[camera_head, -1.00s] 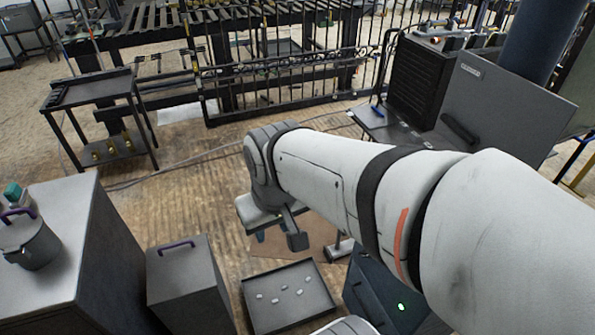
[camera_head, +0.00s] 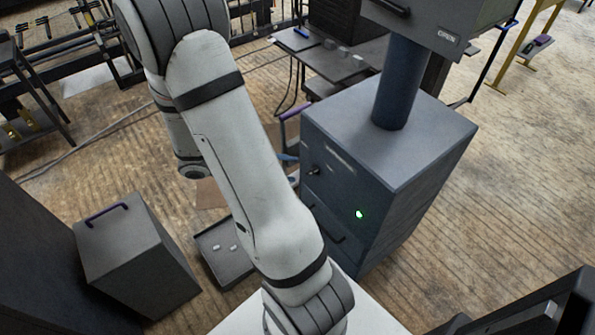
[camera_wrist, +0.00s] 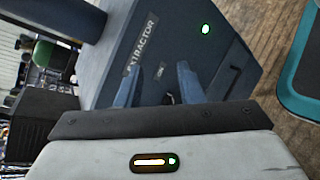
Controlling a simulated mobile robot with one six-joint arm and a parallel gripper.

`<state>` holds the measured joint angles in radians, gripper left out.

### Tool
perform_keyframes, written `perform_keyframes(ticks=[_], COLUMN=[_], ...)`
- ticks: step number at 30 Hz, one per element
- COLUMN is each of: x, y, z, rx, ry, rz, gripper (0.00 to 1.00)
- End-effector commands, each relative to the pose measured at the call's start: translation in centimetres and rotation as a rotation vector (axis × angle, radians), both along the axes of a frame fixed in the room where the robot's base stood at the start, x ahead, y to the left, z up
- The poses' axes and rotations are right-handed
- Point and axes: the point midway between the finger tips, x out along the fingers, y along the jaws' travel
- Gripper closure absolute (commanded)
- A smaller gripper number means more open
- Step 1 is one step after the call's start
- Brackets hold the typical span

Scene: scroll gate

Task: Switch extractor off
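The extractor is a dark blue-grey cabinet (camera_head: 425,150) with a thick column on top, right of my arm in the head view. A green light (camera_head: 359,214) glows on its front, and a small dark knob (camera_head: 314,171) sits at the front's upper left. In the wrist view the extractor's front (camera_wrist: 185,40) fills the middle, with its EXTRACTOR label and lit green light (camera_wrist: 205,29). My gripper (camera_wrist: 157,82) has its two blue-grey fingers apart, pointing at the front near a small marking.
A grey box with a purple handle (camera_head: 135,250) stands at the lower left. A dark tray (camera_head: 226,265) with small pale pieces lies partly behind my arm. A low dark table (camera_head: 335,62) stands behind the extractor. Open wooden floor (camera_head: 505,190) lies to the right.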

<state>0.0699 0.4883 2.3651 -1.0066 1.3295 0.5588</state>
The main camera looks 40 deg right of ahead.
Motion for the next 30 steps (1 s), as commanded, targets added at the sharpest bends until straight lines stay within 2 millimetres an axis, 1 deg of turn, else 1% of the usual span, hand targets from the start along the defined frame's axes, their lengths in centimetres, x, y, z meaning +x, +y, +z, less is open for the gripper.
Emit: perform_keyframes(ticks=[1, 5, 6, 9, 13, 16, 20, 23, 30], x=[0.4, 2.0, 2.4, 3.4, 4.3, 4.7, 4.8, 4.7, 4.2], y=[-0.9, -2.9, -3.4, -4.2, -4.8, -5.0, -5.5, -6.6, -10.1], z=[-2.9, -7.5, -8.9, -12.2, -15.4, -16.7, -17.2, -17.2, -17.2], rx=[-0.048, -0.170, -0.200, -0.261, -0.305, -0.322, -0.328, -0.329, -0.327], ry=[0.053, 0.146, 0.167, 0.208, 0.233, 0.241, 0.243, 0.243, 0.242], rz=[0.038, 0.161, 0.202, 0.296, 0.392, 0.435, 0.457, 0.455, 0.454], gripper=[0.66, 0.66, 0.66, 0.66, 0.66, 0.66, 0.66, 0.66, 0.66])
